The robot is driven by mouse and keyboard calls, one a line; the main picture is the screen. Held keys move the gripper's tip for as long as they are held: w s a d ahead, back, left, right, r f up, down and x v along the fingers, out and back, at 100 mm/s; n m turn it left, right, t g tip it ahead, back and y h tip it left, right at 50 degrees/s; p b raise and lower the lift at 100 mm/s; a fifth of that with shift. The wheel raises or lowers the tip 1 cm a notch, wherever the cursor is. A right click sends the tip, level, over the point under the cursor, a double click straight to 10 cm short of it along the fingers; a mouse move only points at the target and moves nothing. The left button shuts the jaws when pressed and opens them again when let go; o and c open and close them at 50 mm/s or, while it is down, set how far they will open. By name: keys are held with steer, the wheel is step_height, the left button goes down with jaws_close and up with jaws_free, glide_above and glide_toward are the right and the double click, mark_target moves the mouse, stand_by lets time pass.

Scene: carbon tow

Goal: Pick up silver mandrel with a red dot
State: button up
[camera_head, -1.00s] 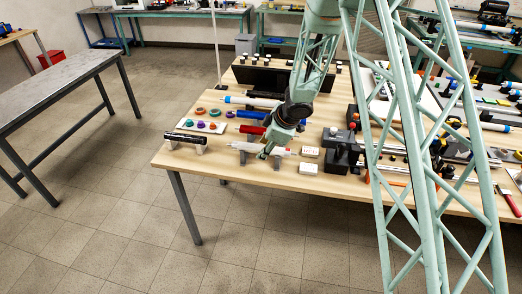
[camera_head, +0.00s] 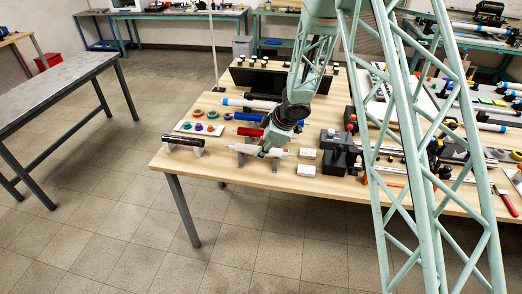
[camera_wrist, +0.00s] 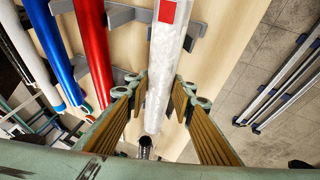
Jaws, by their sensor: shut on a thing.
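The silver mandrel (camera_wrist: 168,60) is a pale, shiny rod with a red mark (camera_wrist: 167,11) near the top of the wrist view. In the head view the mandrel (camera_head: 279,153) lies level near the table's front edge, by a grey holder (camera_head: 242,154). My gripper (camera_wrist: 160,83) has one finger on each side of the rod and is shut on it. In the head view my gripper (camera_head: 266,151) reaches down to the rod and hides part of it. I cannot tell whether the rod is clear of its holder.
A red rod (camera_wrist: 92,45), a blue rod (camera_wrist: 50,45) and a white rod (camera_wrist: 24,45) lie alongside. A black rod (camera_head: 184,142) rests left of the mandrel. Open floor lies beyond the front edge.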

step_height(320, 180, up, 18)
steer(key=p, duration=1)
steer(key=shift+f, duration=0.2)
stand_by(0.6)
